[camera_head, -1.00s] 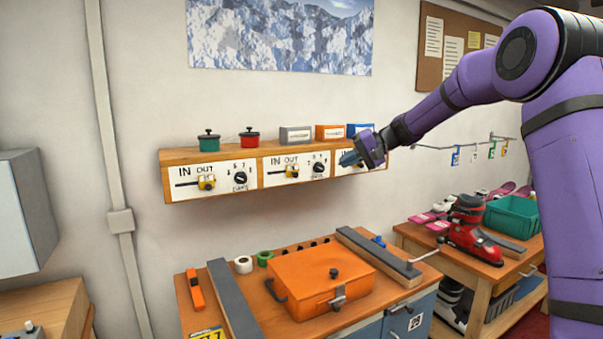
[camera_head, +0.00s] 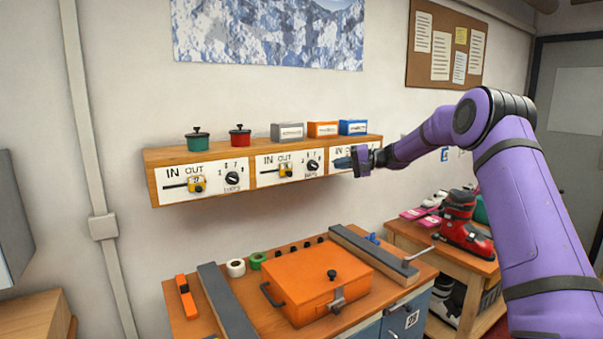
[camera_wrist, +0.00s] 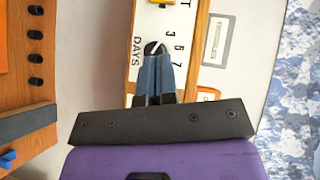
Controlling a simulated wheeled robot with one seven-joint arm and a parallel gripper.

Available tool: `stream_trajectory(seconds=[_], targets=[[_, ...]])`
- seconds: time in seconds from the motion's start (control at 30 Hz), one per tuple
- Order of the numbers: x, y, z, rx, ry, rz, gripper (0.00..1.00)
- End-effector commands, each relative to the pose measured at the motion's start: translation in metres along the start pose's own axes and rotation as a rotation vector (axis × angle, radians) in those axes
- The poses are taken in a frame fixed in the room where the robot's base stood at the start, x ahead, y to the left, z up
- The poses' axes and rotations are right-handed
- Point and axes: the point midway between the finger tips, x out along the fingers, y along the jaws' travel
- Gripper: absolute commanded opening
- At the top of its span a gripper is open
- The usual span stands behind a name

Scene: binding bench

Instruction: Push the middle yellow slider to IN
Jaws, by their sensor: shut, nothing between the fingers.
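The middle yellow slider (camera_head: 285,170) sits at the OUT end of its slot, on the middle white panel (camera_head: 266,177) of the wall shelf. My gripper (camera_head: 338,162) is to its right, in front of the left part of the right-hand panel, with its fingers together and empty. In the wrist view, my fingertips (camera_wrist: 154,50) cover the dial of a DAYS panel. A yellow slider (camera_wrist: 163,3), seemingly the middle one, is cut by the top edge there. The fingers are apart from it. The right-hand slider is hidden behind my gripper.
The left yellow slider (camera_head: 197,184) is also on the OUT side. Pots and small boxes, among them a grey box (camera_head: 288,131), stand on the shelf. Below is a bench with an orange case (camera_head: 315,283). The space before the left and middle panels is clear.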

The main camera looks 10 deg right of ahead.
Motion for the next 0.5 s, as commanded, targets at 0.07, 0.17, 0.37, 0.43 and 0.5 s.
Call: stream_trajectory(seconds=[0.07,0.17,0.37,0.43,0.5], targets=[[0.001,0.000,0.000,0.000,-0.001,0.000,0.00],[0.008,0.000,0.000,0.000,-0.001,0.001,0.00],[0.038,0.000,0.001,0.000,-0.004,0.000,0.00],[0.051,0.000,0.001,0.000,-0.003,0.000,0.00],[0.064,0.000,0.001,0.001,-0.004,0.000,0.00]])
